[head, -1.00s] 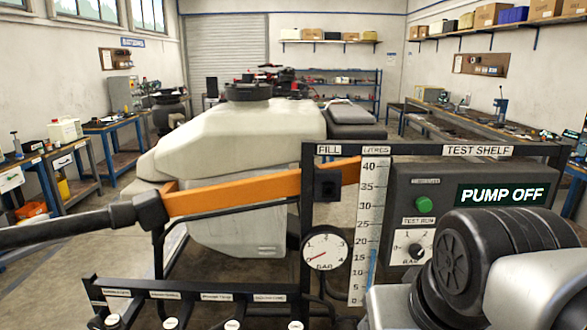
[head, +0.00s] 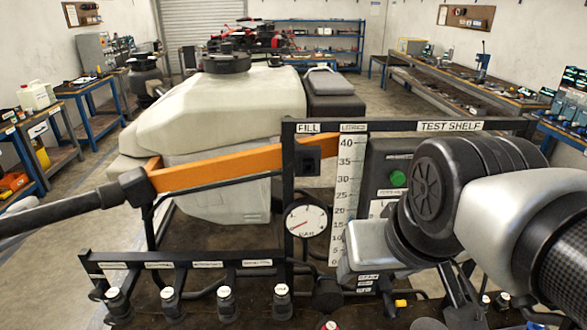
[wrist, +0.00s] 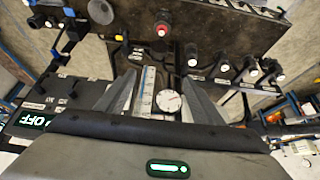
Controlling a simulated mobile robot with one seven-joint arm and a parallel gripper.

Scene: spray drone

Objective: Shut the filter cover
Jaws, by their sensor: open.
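I cannot pick out a filter cover with certainty in either view. The test stand (head: 470,126) carries a pressure gauge (head: 306,221), a litre scale (head: 346,190) and a row of labelled valves (head: 226,300) along its lower front. My gripper (wrist: 160,82) shows in the wrist view with its two grey fingers apart and nothing between them. Beyond the fingers are the scale (wrist: 147,90) and gauge (wrist: 169,101). In the head view my arm covers the right part of the stand, and the fingertips cannot be made out.
A large white tank (head: 200,115) stands behind the stand. An orange bar (head: 220,170) and a black boom (head: 60,215) cross at the left. A red-ringed knob (wrist: 162,28) shows in the wrist view. Workbenches (head: 95,90) line the walls, with open floor between.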

